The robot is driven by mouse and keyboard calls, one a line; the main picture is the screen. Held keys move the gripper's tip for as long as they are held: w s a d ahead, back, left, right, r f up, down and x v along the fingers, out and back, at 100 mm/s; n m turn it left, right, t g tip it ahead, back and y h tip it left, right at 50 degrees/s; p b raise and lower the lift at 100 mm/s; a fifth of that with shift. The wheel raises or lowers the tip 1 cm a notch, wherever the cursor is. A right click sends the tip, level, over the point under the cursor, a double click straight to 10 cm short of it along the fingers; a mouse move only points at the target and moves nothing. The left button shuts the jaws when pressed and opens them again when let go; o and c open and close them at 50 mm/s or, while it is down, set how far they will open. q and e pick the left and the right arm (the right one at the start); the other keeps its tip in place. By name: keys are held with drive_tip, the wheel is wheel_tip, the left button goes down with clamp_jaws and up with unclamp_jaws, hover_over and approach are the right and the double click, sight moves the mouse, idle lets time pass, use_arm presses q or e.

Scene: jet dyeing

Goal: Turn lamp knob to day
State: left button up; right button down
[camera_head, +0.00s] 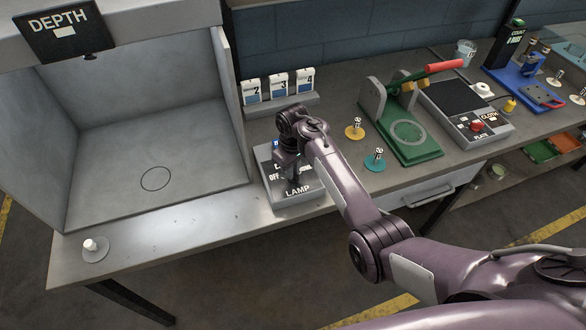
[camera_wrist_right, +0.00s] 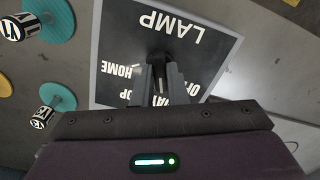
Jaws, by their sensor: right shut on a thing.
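The lamp box (camera_head: 312,200) is a light grey box with a dark top marked LAMP, on the bench right of the grey booth. In the right wrist view its dark panel (camera_wrist_right: 128,48) shows LAMP, HOME and OFF; other words are partly covered. My right gripper (camera_head: 292,178) points down at the middle of the panel. In the right wrist view its fingers (camera_wrist_right: 160,84) are shut on the dark knob (camera_wrist_right: 158,60), which is mostly hidden between them. I cannot tell which word the knob points to. My left gripper is not in view.
Numbered cards (camera_head: 279,84) stand on a ledge behind the lamp box. A yellow disc (camera_head: 354,133) and a teal disc (camera_head: 375,162) with upright pegs lie to its right, before a green press (camera_head: 412,146). The booth floor (camera_head: 190,160) is clear.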

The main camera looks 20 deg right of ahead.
drive_tip(key=shift+w+r, duration=0.1)
drive_tip(key=c, duration=1.4)
unclamp_jaws()
drive_tip(key=shift+c, duration=0.2)
